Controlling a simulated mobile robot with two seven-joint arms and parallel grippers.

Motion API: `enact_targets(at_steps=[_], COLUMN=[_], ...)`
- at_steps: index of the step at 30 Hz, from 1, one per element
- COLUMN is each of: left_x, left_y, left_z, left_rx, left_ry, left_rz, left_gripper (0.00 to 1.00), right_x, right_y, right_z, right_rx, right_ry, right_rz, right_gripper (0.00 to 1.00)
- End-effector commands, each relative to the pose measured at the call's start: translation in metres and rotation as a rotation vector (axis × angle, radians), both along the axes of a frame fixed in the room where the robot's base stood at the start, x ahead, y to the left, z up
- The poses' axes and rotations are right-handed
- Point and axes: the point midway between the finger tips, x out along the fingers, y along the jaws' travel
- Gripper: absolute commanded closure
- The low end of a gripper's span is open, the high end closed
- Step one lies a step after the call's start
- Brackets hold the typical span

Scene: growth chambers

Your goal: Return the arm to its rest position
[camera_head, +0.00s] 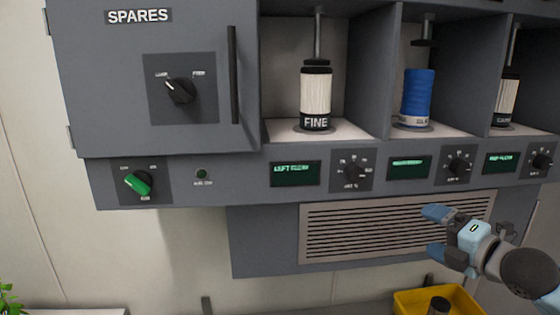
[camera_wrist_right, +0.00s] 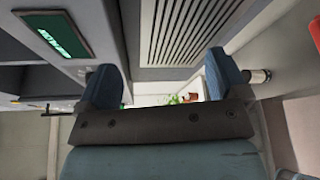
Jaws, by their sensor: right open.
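My right gripper (camera_head: 432,230) is in the lower right of the head view, in front of the slatted vent (camera_head: 340,232) below the control panel. Its two blue fingers are apart and nothing is between them. In the right wrist view, the open fingers (camera_wrist_right: 160,88) frame an empty gap, with the vent (camera_wrist_right: 190,30) and a green display (camera_wrist_right: 55,38) beyond. My left gripper is in neither view.
Above the panel (camera_head: 225,180) are open bays with a white FINE canister (camera_head: 315,97), a blue canister (camera_head: 417,95) and another white one (camera_head: 507,100). A closed SPARES cabinet (camera_head: 100,60) is at left. A yellow bin (camera_head: 405,303) holding a dark-topped item stands below my gripper.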

Motion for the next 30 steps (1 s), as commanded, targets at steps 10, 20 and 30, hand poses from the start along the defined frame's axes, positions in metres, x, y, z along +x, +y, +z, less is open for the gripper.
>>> enact_targets(at_steps=[10, 20, 30], left_x=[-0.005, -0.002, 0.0], left_y=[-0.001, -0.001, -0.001], left_z=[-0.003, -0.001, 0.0], left_rx=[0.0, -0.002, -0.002], left_ry=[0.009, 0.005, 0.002], left_rz=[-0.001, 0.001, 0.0], left_gripper=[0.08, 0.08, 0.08], right_x=[-0.072, -0.213, -0.253], right_y=[0.059, 0.109, 0.121], right_z=[-0.247, -0.402, -0.43], right_rx=[0.832, 1.435, 1.575], right_ry=[0.536, 0.871, 0.926], right_rz=[-0.255, -0.66, -0.782], right_gripper=[0.08, 0.08, 0.08])
